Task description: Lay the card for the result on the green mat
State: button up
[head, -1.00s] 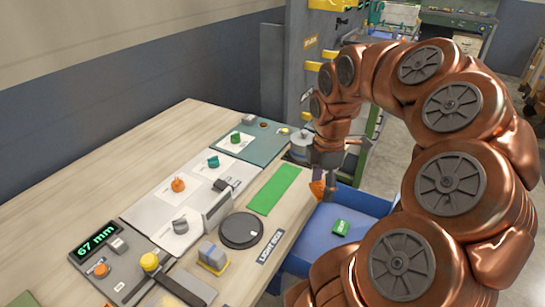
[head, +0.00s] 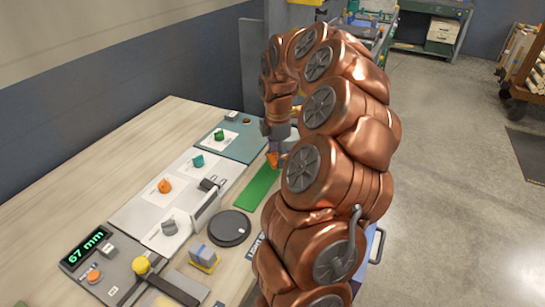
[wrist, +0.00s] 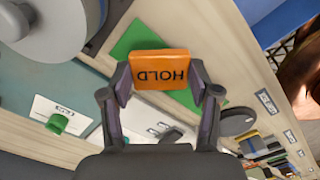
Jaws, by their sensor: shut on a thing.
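My gripper (head: 277,148) is shut on an orange card (head: 272,160). In the wrist view the card (wrist: 164,68) sits between the two fingers (wrist: 163,88) and reads HOLD, upside down in that picture. The green mat (head: 256,190) is a bare strip on the wooden bench. The card is at the mat's far end in the head view. In the wrist view the mat (wrist: 136,42) shows behind the card; I cannot tell the gap between them. My arm hides part of the bench's right side.
A display (head: 86,247) reads 67 mm at the near left. A black round disc (head: 229,228) lies near the mat's near end. White sheets with an orange piece (head: 165,186), a teal piece (head: 198,161) and a green piece (head: 219,135) lie to the left.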

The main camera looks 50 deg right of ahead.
aim_at(273, 153)
jog(key=shift+w+d+f, duration=0.1)
jog(key=shift+w+d, duration=0.1)
jog(key=shift+w, duration=0.4)
jog(key=shift+w+d, duration=0.15)
jog(key=shift+w, duration=0.45)
jog(key=shift+f+p, duration=0.7)
jog(key=shift+f, duration=1.05)
jog(key=shift+f, duration=0.2)
jog(key=o, duration=0.9)
jog(key=shift+r, duration=0.15)
